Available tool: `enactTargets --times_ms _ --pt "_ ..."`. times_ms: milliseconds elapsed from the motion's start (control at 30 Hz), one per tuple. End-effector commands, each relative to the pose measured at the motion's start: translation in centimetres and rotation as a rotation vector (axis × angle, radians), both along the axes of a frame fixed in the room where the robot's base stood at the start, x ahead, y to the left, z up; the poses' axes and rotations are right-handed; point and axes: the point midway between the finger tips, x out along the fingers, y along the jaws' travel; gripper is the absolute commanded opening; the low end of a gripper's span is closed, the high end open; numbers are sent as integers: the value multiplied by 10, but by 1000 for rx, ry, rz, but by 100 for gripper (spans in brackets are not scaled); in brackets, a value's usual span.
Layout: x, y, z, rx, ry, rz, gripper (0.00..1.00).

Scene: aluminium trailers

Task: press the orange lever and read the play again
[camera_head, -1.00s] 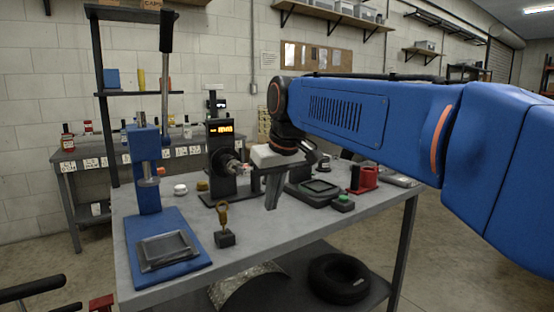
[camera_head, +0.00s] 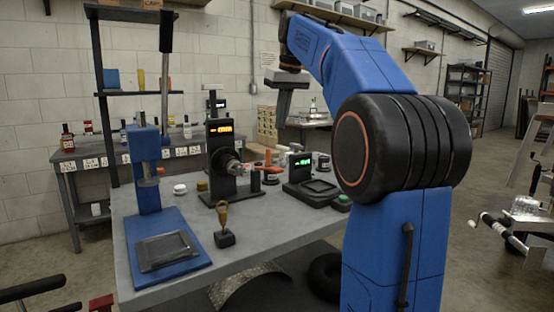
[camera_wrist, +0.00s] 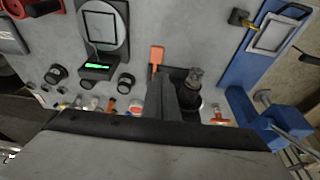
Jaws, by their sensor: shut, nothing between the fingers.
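The orange lever (camera_wrist: 156,55) shows in the wrist view as a flat paddle beside a dark fixture. In the head view it (camera_head: 272,169) is a small orange shape right of the spindle. The black gauge stand (camera_head: 221,150) on the bench carries a lit orange display, its digits too small to read. My gripper (camera_head: 281,118) is raised well above the bench, fingers pointing down, shut and empty. In the wrist view its fingers (camera_wrist: 164,85) cover part of the fixture; they are apart from the lever.
A scale (camera_head: 311,186) with a green display stands right of the gauge. A blue press (camera_head: 147,180) stands at the left of the grey bench (camera_head: 190,290). A small brass-topped tool (camera_head: 223,238) stands near the front. My arm hides the bench's right side.

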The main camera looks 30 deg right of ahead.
Motion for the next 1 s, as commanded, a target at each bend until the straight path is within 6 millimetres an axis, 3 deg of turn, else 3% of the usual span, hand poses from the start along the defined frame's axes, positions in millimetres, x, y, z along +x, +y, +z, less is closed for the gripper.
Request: enactTargets --times_ms 567,767,1000 --pt "6 -8 4 0 2 3 0" --pt "12 -8 -15 1 4 3 0" --pt "23 -7 -55 1 5 3 0"
